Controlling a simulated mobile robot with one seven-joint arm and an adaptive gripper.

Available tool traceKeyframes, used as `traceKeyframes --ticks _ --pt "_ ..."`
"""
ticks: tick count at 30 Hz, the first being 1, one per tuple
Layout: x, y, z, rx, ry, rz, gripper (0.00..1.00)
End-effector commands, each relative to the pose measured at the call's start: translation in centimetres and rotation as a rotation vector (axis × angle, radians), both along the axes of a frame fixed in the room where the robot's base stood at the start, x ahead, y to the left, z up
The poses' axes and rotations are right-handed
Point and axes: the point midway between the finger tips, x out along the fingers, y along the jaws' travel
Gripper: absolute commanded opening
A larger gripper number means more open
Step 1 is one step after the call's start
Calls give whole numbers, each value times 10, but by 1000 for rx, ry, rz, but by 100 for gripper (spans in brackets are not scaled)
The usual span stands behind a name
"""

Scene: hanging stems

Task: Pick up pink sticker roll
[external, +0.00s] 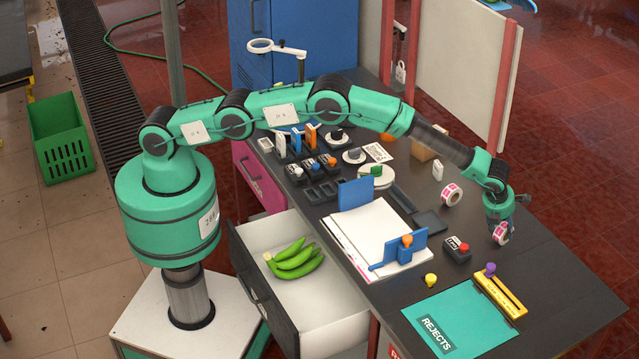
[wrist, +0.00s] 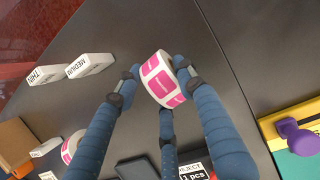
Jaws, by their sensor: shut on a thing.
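A pink-and-white sticker roll (external: 501,235) is at the right part of the dark table, under my wrist. In the wrist view the same roll (wrist: 162,82) sits between my blue fingers, with pink labels facing the camera. My gripper (wrist: 160,78) is shut on it, with fingers touching its left and right sides and one below. My gripper (external: 499,225) hangs low over the table; I cannot tell whether the roll touches the surface. A second pink sticker roll (external: 452,194) stands apart, to the left; it also shows in the wrist view (wrist: 72,147).
A button box (external: 457,250), a yellow holder with a purple knob (external: 500,293) and a teal REJECTS mat (external: 465,315) lie in front. White THIN (wrist: 46,75) and MEDIUM (wrist: 90,65) blocks lie nearby. An open drawer (external: 335,309) holds green bananas. The table's right end is clear.

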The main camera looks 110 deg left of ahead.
Motion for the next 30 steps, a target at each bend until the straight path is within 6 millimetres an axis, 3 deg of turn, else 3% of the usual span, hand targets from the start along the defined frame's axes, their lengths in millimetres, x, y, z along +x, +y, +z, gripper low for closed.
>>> traceKeyframes --ticks 8,14,30 --pt "0 0 13 0 -1 0 11" --pt "1 0 37 0 -3 0 11" --pt "-52 -10 42 -1 1 0 11"
